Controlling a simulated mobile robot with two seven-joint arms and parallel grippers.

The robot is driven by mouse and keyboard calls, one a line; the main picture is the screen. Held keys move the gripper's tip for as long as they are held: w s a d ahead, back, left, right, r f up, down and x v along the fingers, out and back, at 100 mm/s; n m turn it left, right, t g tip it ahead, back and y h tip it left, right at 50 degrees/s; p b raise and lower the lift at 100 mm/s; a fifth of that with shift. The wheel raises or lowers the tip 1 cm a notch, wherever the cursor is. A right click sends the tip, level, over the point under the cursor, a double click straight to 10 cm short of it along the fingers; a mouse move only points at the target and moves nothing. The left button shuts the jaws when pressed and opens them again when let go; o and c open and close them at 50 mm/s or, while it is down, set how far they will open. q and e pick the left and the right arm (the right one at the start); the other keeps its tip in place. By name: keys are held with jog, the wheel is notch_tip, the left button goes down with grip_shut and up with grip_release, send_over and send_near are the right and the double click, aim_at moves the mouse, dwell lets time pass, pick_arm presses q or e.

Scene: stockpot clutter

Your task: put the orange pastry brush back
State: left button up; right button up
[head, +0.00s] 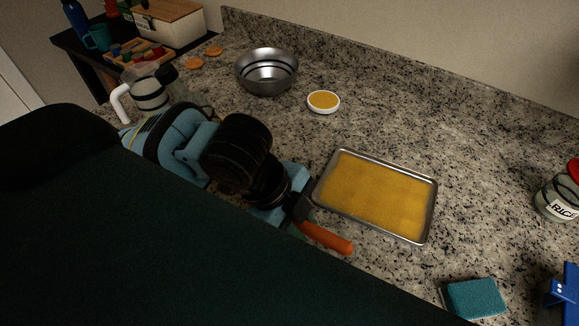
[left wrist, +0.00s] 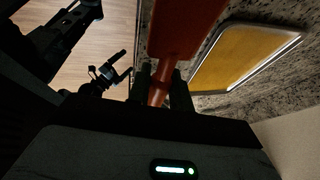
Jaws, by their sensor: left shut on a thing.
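The orange pastry brush (head: 327,238) is in my left gripper (head: 299,209), near the front left corner of the metal tray. In the head view its orange end sticks out to the right of the fingers; my arm hides the rest. In the left wrist view the brush (left wrist: 185,30) fills the upper middle, wide and orange, narrowing to a neck between the two dark fingers (left wrist: 163,92). The fingers are shut on that neck. I cannot tell whether the brush touches the counter.
A metal tray (head: 428,222) holds a yellow slab. Behind are a white dish of yellow stuff (head: 323,102), a steel bowl (head: 267,72) and a white-handled jug (head: 121,104). A teal sponge (head: 474,299), blue object (head: 561,292) and rice jar (head: 556,199) stand right.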

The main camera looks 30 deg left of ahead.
pick_arm(q)
jog(key=shift+w+a+f+b, duration=0.45)
jog(key=shift+w+f, duration=0.25)
jog(key=shift+w, duration=0.2)
jog(key=w+a, duration=0.1)
jog(key=w, duration=0.2)
jog(key=w+a, duration=0.2)
jog(key=w, duration=0.1)
jog(key=w+a, duration=0.2)
jog(key=w, duration=0.1)
jog(key=shift+w+f, duration=0.1)
jog(key=shift+w, duration=0.15)
jog(key=shift+w+a, duration=0.35)
jog(key=shift+w, duration=0.4)
jog(key=shift+w+f, duration=0.1)
jog(key=shift+f, duration=1.7)
pick_arm(e)
jog(key=shift+s+a+f+g, duration=0.25)
jog(key=shift+s+f+g, duration=0.05)
jog(key=shift+s+f, duration=0.8)
pick_arm(q)
jog(key=shift+f, duration=0.15)
pick_arm(e)
jog(key=shift+w, duration=0.1)
pick_arm(q)
jog(key=o, duration=0.9)
pick_arm(e)
jog(key=shift+a, duration=0.1)
